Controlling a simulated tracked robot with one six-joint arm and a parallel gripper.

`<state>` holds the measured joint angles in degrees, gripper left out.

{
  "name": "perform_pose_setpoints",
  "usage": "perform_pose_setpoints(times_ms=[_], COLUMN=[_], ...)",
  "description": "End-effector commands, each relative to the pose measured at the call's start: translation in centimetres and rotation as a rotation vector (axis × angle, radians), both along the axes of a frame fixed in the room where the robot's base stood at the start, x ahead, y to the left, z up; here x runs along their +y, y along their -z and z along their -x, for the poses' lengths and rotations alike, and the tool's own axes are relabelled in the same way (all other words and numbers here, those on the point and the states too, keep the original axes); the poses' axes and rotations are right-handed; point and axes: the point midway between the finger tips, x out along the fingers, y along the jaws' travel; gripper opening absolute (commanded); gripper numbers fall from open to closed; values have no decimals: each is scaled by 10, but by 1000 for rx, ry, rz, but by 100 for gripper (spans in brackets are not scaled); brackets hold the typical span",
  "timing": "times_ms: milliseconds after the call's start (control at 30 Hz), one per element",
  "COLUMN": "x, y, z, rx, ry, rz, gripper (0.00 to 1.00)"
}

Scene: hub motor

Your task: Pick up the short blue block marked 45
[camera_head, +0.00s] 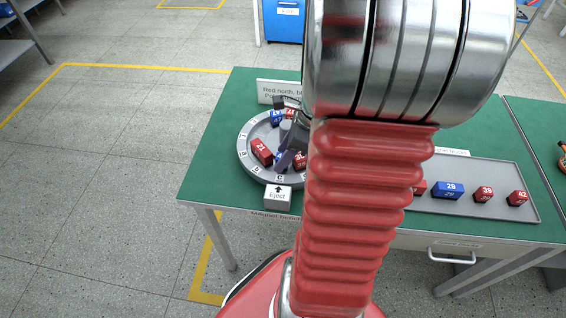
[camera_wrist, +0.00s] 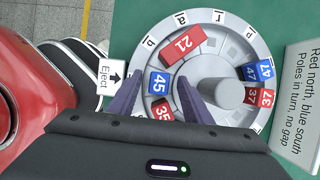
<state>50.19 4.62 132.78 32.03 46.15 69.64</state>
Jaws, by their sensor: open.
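The short blue block marked 45 (camera_wrist: 159,83) sits in the round grey ring fixture (camera_wrist: 180,24), near the Eject label. It also shows, partly hidden by my gripper, in the head view (camera_head: 279,156). My gripper (camera_wrist: 160,78) is open, with one purple-grey finger on each side of the block in the wrist view. I cannot tell whether the fingers touch it or how far down they reach. In the head view, my gripper (camera_head: 290,152) is over the ring, and my arm hides much of the table.
In the ring, a red block 21 (camera_wrist: 184,43) and a red block 35 (camera_wrist: 163,112) flank the blue one. A blue block 47 (camera_wrist: 265,70) and a red block 37 (camera_wrist: 266,97) sit opposite. A grey tray (camera_head: 506,173) at right holds several blocks.

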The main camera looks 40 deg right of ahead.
Motion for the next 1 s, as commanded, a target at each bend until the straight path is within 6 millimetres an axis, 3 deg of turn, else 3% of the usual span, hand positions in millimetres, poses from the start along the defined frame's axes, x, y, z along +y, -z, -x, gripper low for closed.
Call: perform_pose_setpoints(times_ms=[167,700,1000], x=[3,3,3], y=[12,12,12], z=[-4,-4,-4], rx=[0,0,0], ry=[1,1,1], rz=[0,0,0], gripper=[45,45,24])
